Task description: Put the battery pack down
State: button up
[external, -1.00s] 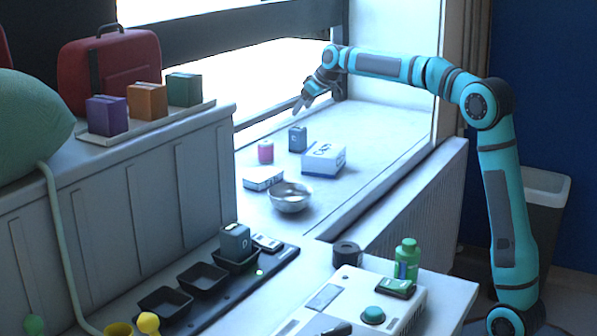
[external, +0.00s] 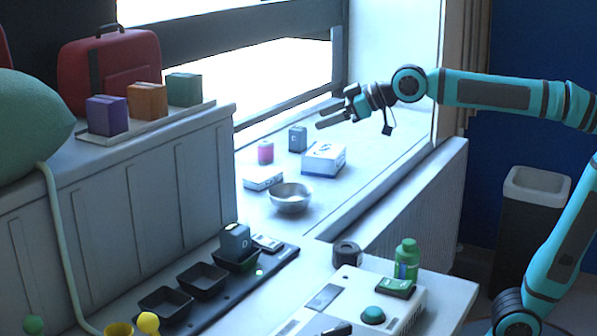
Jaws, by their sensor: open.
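A dark grey battery pack (external: 298,139) with a light letter on its face stands upright on the window sill (external: 390,128). A similar grey pack (external: 235,241) marked with a letter sits in the far cup of a black charging strip (external: 268,262). The strip's other two cups (external: 203,278) are empty. My gripper (external: 335,108) is open and empty. It is above the sill, up and to the right of the standing pack and apart from it, with its fingers pointing left.
A green bottle (external: 406,260) stands on the front counter. The sill's right part is clear.

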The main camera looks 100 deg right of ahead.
jog(key=s+a+f+n+t+y, duration=0.2)
jog(key=s+a, duration=0.6)
jog(key=a, duration=0.4)
jog(key=s+a+f+n+t+y, duration=0.2)
jog(key=s+a+f+t+y, duration=0.1)
jog(key=s+a, duration=0.6)
jog(key=a, duration=0.3)
jog(key=shift+s+t, duration=0.15)
jog(key=shift+t, duration=0.25)
